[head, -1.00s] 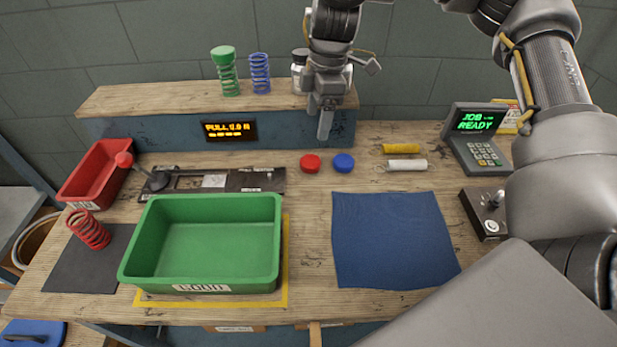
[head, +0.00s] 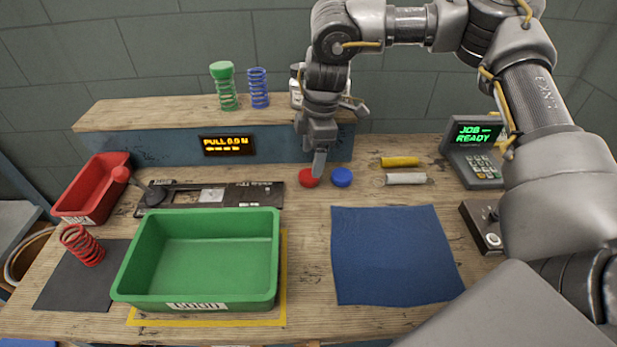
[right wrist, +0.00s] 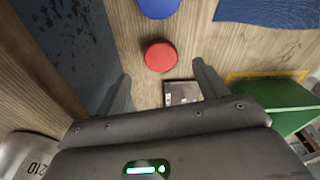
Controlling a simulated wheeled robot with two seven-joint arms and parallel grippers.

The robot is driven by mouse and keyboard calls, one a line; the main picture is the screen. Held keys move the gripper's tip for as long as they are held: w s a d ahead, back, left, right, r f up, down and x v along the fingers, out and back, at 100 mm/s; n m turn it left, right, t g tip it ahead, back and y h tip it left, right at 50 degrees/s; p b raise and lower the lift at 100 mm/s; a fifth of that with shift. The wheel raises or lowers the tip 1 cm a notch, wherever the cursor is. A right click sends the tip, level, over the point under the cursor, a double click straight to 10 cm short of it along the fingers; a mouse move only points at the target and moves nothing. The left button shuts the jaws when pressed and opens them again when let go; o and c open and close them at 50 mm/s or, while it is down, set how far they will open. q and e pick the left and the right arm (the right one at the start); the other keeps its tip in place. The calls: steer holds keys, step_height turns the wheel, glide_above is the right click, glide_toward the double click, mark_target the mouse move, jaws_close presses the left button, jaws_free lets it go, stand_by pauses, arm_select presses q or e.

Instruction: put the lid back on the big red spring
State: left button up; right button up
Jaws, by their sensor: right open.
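The big red spring (head: 82,245) stands, leaning a little, on the dark mat at the left, with no lid on its top. A red lid (head: 309,178) lies flat on the bench right of the coiler plate; it also shows in the right wrist view (right wrist: 160,55). My right gripper (head: 319,165) is above and close to the red lid, one finger overlapping it in the head view. In the right wrist view the right gripper (right wrist: 163,85) is open, and the red lid lies beyond its fingertips, between their lines. My left gripper is not in view.
A blue lid (head: 342,177) lies close right of the red one. The green bin (head: 195,290) and red bin (head: 88,215) are at the left. A green spring (head: 226,90) and blue spring (head: 258,88) stand on the shelf (head: 150,106). The blue cloth (head: 392,255) lies flat at the right.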

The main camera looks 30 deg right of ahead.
mark_target(309, 175)
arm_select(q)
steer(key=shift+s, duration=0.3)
arm_select(e)
steer(key=shift+f, duration=0.2)
steer(key=f, duration=0.4)
steer(key=shift+a+f+p, duration=0.15)
steer(key=shift+a+p, duration=0.15)
steer(key=shift+p, duration=0.05)
steer(key=shift+f, duration=0.25)
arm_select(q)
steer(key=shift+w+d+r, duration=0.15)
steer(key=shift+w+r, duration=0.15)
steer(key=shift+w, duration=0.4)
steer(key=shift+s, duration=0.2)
arm_select(e)
steer(key=c, duration=1.1)
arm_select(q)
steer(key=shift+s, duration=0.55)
arm_select(e)
steer(key=shift+r, duration=0.15)
